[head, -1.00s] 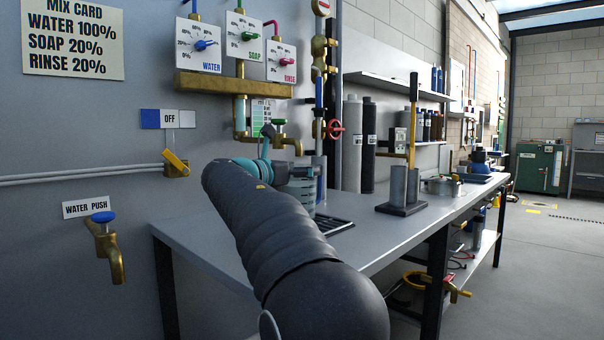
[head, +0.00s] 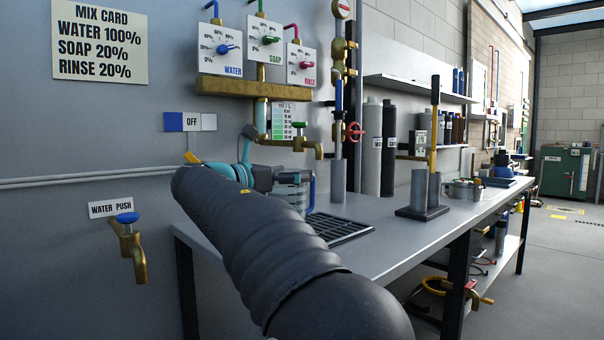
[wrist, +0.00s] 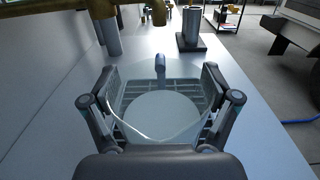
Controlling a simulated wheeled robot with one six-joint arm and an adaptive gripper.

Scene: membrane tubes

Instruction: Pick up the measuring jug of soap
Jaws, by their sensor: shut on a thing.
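The measuring jug (head: 291,192) is clear with marked bands and a blue handle. I cannot tell if that is liquid or the base, nor whether the jug touches the bench.
The black drain grate (head: 340,229) lies on the grey bench (head: 385,245). Brass pipes and dials (head: 270,47) are on the wall above. A blue-handled water tap (head: 127,218) juts out at left.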

